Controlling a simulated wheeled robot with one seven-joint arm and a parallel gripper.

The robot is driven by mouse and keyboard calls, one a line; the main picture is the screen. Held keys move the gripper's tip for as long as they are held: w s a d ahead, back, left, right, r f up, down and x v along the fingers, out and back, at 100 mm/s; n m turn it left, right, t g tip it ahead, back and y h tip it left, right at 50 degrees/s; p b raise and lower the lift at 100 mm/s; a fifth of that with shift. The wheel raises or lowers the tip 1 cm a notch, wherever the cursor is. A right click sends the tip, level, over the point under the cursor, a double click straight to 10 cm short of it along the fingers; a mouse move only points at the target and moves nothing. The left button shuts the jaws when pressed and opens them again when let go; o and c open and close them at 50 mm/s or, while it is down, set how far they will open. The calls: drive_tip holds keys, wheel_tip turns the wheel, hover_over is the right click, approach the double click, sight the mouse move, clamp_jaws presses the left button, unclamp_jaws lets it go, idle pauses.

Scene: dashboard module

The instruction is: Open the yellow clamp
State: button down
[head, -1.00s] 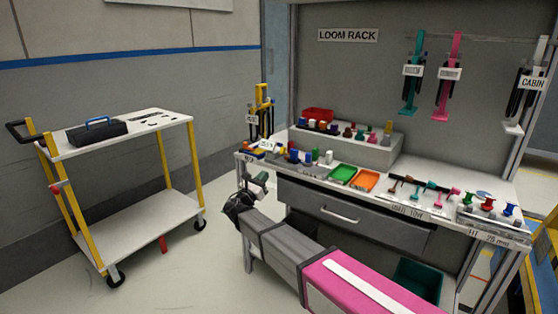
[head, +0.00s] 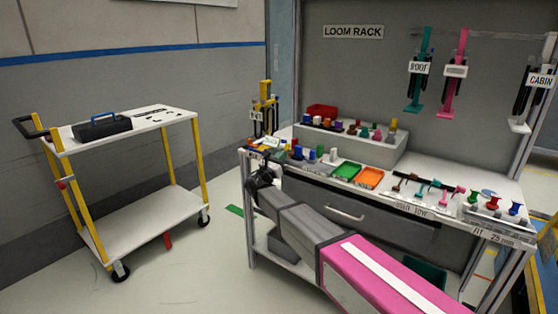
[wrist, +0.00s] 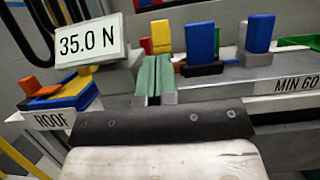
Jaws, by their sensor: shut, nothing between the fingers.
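In the head view a yellow upright fixture (head: 264,100) with black hanging parts stands at the left end of the bench; I cannot tell for sure whether it is the yellow clamp. In the wrist view a yellow block (wrist: 161,36) stands beyond the fingertips, and a flat yellow piece (wrist: 72,88) lies in a coloured stack at the left. My gripper (wrist: 153,66) has green finger pads, shut together and empty, over the bench's front edge. In the head view my dark wrist (head: 262,181) is at the bench's left front corner, with the fingers hard to make out.
A "35.0 N" display (wrist: 90,42) stands close to the left of my fingers. Blue blocks (wrist: 201,43) stand to the right. A cart (head: 125,130) stands left, with free floor between.

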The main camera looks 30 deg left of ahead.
idle(0.3)
drive_tip(key=shift+r+g, duration=0.25)
drive_tip(key=shift+g, duration=0.05)
